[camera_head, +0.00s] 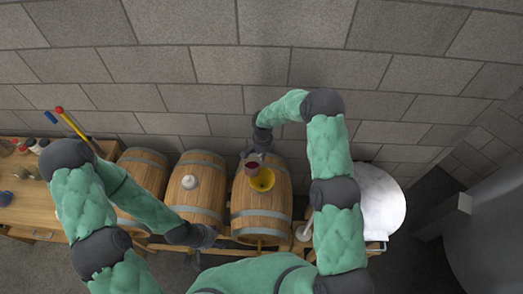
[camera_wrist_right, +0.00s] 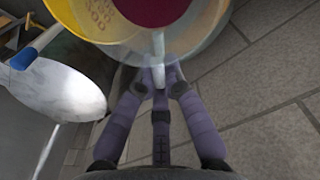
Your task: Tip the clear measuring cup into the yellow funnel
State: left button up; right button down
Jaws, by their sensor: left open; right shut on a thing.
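The clear measuring cup (camera_head: 252,168) holds dark red liquid and is at the yellow funnel (camera_head: 263,181) on the third barrel. My right gripper (camera_head: 256,154) is shut on the cup. In the right wrist view its fingers (camera_wrist_right: 159,80) close on the handle of the cup (camera_wrist_right: 185,48), whose red contents show at the top. Yellow of the funnel (camera_wrist_right: 70,12) shows beside and behind the cup wall. I cannot tell the cup's exact tilt or whether liquid is flowing. My left gripper (camera_head: 198,258) is open and empty, low in front of the barrels.
Barrels (camera_head: 201,170) stand in a row on a wooden rack against the block wall. A round marble table (camera_head: 383,205) is at the right, a wooden bench (camera_head: 45,207) with small items at the left.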

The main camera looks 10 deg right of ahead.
jog(key=shift+s+f+t+y, duration=0.1)
jog(key=shift+f+t+y, duration=0.3)
jog(key=shift+t, duration=0.2)
jog(key=shift+f+t+y+b, duration=0.3)
jog(key=shift+f+t+b, duration=0.2)
jog(key=shift+b, duration=0.25)
jog(key=shift+w+d+r+p, duration=0.1)
jog(key=shift+w+p, duration=0.2)
jog(key=shift+p, duration=0.25)
jog(key=shift+f+t+p, duration=0.2)
jog(key=shift+t+p, duration=0.2)
jog(key=shift+p, duration=0.2)
jog(key=shift+s+f+y+p, duration=0.2)
jog(key=shift+y+p, duration=0.2)
jog(key=shift+p, duration=0.2)
jog(key=shift+a, duration=0.2)
